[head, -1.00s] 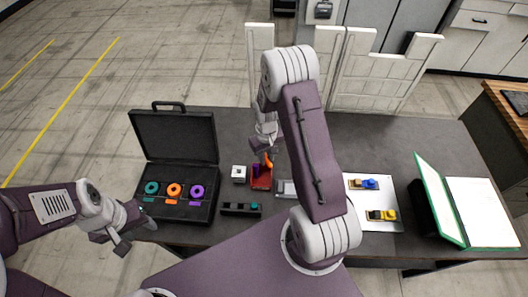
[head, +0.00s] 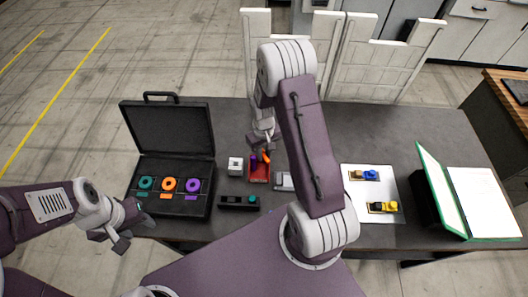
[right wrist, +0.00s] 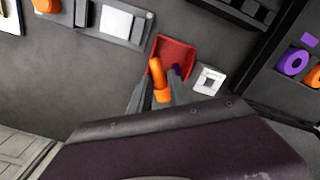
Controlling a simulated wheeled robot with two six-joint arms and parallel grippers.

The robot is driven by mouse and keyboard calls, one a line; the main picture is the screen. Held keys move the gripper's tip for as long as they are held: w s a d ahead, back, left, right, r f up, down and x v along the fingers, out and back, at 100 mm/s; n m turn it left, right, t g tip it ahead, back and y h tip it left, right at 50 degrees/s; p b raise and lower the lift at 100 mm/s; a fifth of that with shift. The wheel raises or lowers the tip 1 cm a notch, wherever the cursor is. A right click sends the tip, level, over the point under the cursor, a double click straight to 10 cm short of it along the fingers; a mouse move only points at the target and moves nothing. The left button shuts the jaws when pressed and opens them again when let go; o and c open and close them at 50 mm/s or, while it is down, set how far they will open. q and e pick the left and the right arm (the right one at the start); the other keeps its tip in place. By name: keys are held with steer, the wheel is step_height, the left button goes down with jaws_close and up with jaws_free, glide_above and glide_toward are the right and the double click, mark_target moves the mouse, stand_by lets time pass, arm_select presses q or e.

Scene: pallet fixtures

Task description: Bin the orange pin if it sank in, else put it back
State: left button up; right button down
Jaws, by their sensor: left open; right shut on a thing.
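The orange pin (head: 266,155) is held by my right gripper (head: 264,148), over or at the red bin (head: 259,176). In the right wrist view, the bent orange pin (right wrist: 157,74) stands between the gripper's fingers (right wrist: 160,98), in front of the red bin (right wrist: 176,50). I cannot tell whether its end touches the bin. A purple piece (right wrist: 177,70) shows at the bin beside the pin. A white block with a square opening (head: 235,166) stands left of the bin; it also shows in the right wrist view (right wrist: 208,80). My left gripper (head: 124,240) is open and empty, near the table's front left edge.
An open black case (head: 172,135) holds teal, orange and purple rings at left. A grey fixture (head: 284,181), a white plate with blue and yellow parts (head: 375,190) and a green folder (head: 441,190) lie rightward.

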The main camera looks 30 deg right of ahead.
mark_target(264, 155)
steer(key=shift+w+f, duration=0.1)
steer(key=shift+f, duration=0.1)
steer(key=shift+r, duration=0.1)
steer(key=c, duration=1.1)
jaws_free()
steer(key=shift+s+r, duration=0.1)
steer(key=shift+s, duration=0.25)
steer(key=shift+c, duration=0.2)
steer(key=shift+w, duration=0.2)
step_height(264, 155, up, 9)
steer(key=shift+s+f+b, duration=0.1)
steer(key=shift+f+b, duration=0.1)
steer(key=shift+b, duration=0.85)
steer(key=shift+r, duration=0.2)
